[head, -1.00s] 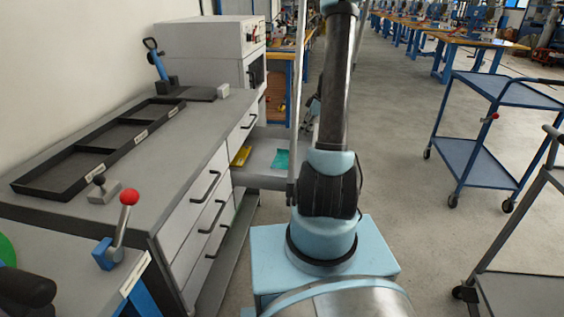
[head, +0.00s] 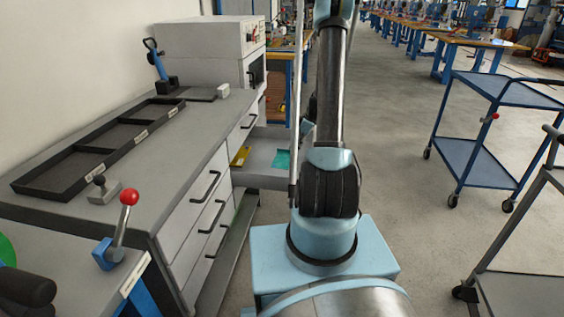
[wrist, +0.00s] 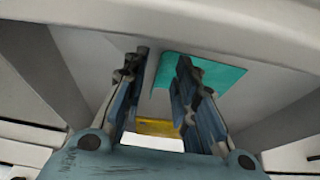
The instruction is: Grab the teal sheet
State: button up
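The teal sheet (head: 281,159) lies flat in an open drawer (head: 262,178) of the bench in the head view. In the wrist view the teal sheet (wrist: 207,72) is beyond my gripper's right finger, which covers part of it. My gripper (wrist: 162,65) is open, its two fingers apart with nothing held between them. It points at the drawer floor and appears apart from the sheet.
A yellow sheet (head: 240,156) lies in the same drawer, left of the teal one; it also shows between the fingers in the wrist view (wrist: 158,127). The grey bench (head: 175,150) carries a black divided tray (head: 65,188). A blue cart (head: 480,165) stands right, with clear floor between.

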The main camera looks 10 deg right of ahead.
jog(key=shift+x, duration=1.5)
jog(key=shift+c, duration=0.5)
grip_shut()
jog(key=shift+r, duration=0.25)
